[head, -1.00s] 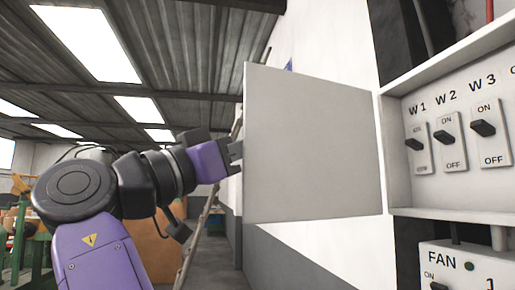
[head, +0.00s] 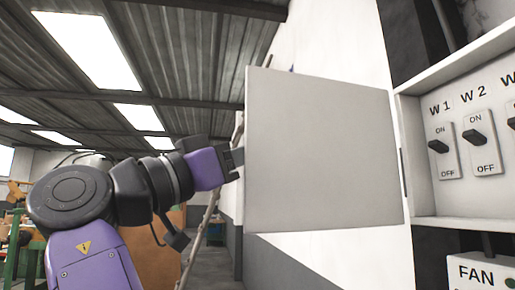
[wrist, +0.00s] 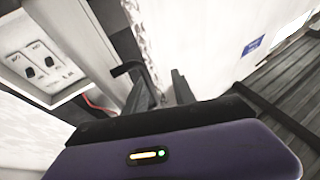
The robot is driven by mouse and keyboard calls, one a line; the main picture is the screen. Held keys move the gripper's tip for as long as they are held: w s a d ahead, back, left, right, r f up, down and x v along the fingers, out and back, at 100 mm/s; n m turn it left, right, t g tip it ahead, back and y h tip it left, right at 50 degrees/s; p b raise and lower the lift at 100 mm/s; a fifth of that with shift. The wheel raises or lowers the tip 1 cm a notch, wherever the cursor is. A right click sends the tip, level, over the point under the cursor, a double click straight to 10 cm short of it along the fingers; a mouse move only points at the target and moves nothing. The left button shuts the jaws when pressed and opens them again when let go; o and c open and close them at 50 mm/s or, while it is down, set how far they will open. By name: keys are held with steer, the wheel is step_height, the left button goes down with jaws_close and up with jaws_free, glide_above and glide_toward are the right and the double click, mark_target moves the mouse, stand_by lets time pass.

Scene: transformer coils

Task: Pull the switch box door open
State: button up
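The switch box door (head: 325,150) is a flat grey panel standing well open, swung out to the left of the switch box (head: 470,214). The box's inside and switches are uncovered. My gripper (head: 237,160) is at the door's free left edge in the head view, very close to it; whether it touches cannot be told. Its two dark fingers look apart, and in the wrist view the fingers (wrist: 160,90) have a gap between them with nothing clearly gripped. A black hooked piece (wrist: 128,68) shows beside them, perhaps the door's handle. The switch box also shows in the wrist view (wrist: 40,98).
A lower box marked FAN (head: 478,274) sits below the switch box. A ladder (head: 200,235) leans behind my arm, near a brown panel (head: 160,250). A grey and white wall runs behind the door. Floor shows left of the wall.

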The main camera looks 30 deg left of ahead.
steer(key=shift+w+r, duration=0.25)
steer(key=shift+w, duration=0.2)
steer(key=b+v, duration=0.3)
steer(key=v, duration=0.6)
steer(key=shift+d, duration=0.1)
